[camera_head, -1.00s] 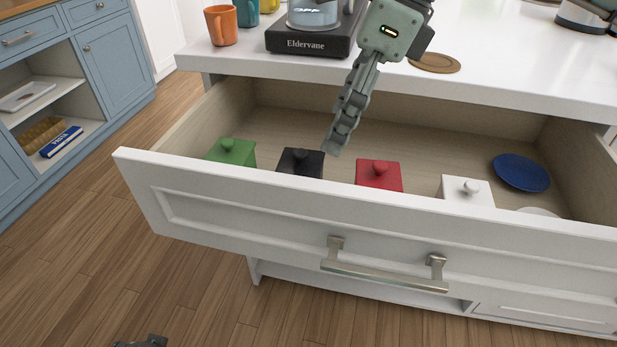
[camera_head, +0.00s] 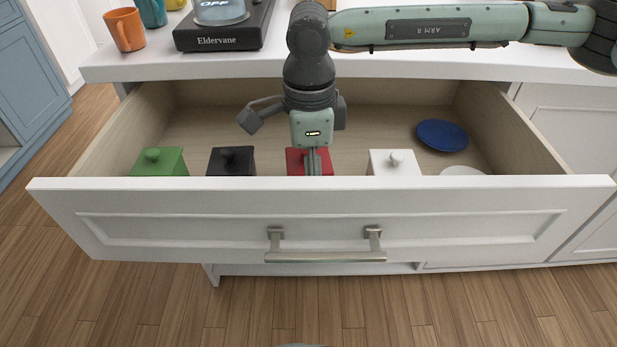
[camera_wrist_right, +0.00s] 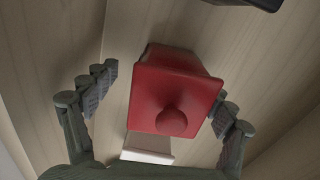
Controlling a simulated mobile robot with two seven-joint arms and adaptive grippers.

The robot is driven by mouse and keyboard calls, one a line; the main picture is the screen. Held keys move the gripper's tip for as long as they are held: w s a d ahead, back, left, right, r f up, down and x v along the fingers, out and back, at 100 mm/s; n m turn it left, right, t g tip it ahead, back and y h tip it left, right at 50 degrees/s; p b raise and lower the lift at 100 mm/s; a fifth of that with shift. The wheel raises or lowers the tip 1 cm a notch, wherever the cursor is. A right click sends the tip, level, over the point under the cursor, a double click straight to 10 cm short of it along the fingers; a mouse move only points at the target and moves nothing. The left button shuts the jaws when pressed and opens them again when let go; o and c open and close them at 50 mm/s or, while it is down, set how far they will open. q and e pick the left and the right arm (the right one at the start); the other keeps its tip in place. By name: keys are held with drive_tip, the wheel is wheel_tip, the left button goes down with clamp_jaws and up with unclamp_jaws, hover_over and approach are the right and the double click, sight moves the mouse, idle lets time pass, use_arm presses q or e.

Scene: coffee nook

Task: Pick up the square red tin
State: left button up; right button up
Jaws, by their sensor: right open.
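The square red tin (camera_head: 296,161) stands in the open drawer, between the black tin and the white tin. My right gripper (camera_head: 313,165) hangs over it in the head view and hides much of it. In the right wrist view, the red tin (camera_wrist_right: 177,90) with its round knob fills the middle. The fingers of my right gripper (camera_wrist_right: 160,98) are spread, one on each side of the tin. The right finger is close to the lid's edge; I cannot tell whether it touches. My left gripper is not in view.
The drawer (camera_head: 300,220) also holds a green tin (camera_head: 160,163), a black tin (camera_head: 231,162), a white tin (camera_head: 393,163), a blue plate (camera_head: 442,135) and a partly hidden white dish (camera_head: 462,171). The counter (camera_head: 150,66) overhangs the drawer's back. Open floor lies in front.

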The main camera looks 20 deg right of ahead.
drive_tip(key=c, duration=1.5)
drive_tip(key=shift+r, duration=0.1)
